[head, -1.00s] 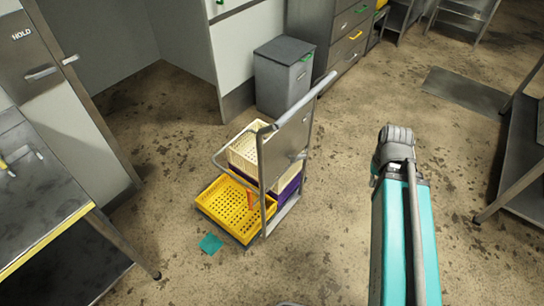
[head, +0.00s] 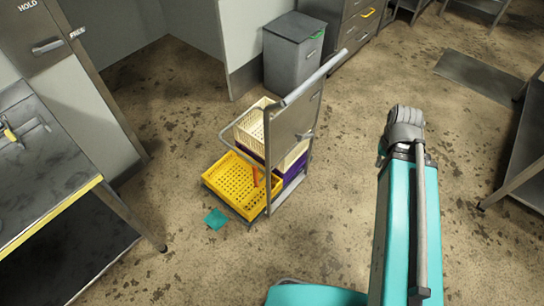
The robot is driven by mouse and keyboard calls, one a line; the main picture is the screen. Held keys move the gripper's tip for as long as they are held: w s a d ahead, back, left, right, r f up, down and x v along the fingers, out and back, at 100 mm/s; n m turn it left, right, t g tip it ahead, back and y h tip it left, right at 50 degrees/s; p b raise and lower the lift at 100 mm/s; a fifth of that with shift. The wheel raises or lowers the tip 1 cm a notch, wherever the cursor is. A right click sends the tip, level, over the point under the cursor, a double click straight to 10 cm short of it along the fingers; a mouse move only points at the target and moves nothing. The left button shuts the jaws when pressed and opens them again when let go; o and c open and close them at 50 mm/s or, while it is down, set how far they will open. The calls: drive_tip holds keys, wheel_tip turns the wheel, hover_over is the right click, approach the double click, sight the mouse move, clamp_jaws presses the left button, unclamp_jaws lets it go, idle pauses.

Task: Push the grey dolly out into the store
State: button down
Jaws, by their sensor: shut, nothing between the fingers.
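The grey dolly (head: 294,127) stands on the floor in the middle of the head view, with its upright panel and push handle on the right side. Its low platform carries a yellow crate (head: 222,181) at the front left, with a cream crate (head: 250,132) behind it. A purple crate (head: 292,174) and another cream one show partly behind the panel. A small orange item (head: 255,177) shows at the yellow crate. My teal arm rises at the right, apart from the dolly. My gripper does not show.
A steel table (head: 45,165) is at left, a shelf rack (head: 525,150) at right. Floor between dolly and rack is clear.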

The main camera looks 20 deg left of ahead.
drive_tip(key=c, duration=0.9)
unclamp_jaws()
drive_tip(key=shift+w+a, duration=0.15)
drive_tip(key=shift+w, duration=0.1)
drive_tip(key=o, duration=0.5)
drive_tip(key=w+a+y, duration=0.2)
drive_tip(key=w, duration=0.1)
drive_tip(key=shift+a+f+b, duration=0.1)
drive_tip(key=shift+f+b, duration=0.1)
drive_tip(key=shift+b, duration=0.15)
drive_tip(key=shift+c, duration=0.2)
drive_tip(key=m+y+b, duration=0.1)
drive_tip(key=y+b, duration=0.3)
drive_tip(key=y, duration=1)
approach(324, 73)
drive_tip(key=d, duration=0.2)
drive_tip(key=shift+d+r, duration=0.15)
drive_tip(key=shift+r, duration=0.15)
drive_tip(key=a+f, duration=0.1)
drive_tip(key=a, duration=0.3)
drive_tip(key=a+b, duration=0.1)
drive_tip(key=a, duration=0.4)
drive_tip(key=a+f+b, duration=0.1)
drive_tip(key=a, duration=0.3)
drive_tip(key=shift+w+a+f, duration=0.15)
drive_tip(key=shift+a+f, duration=0.15)
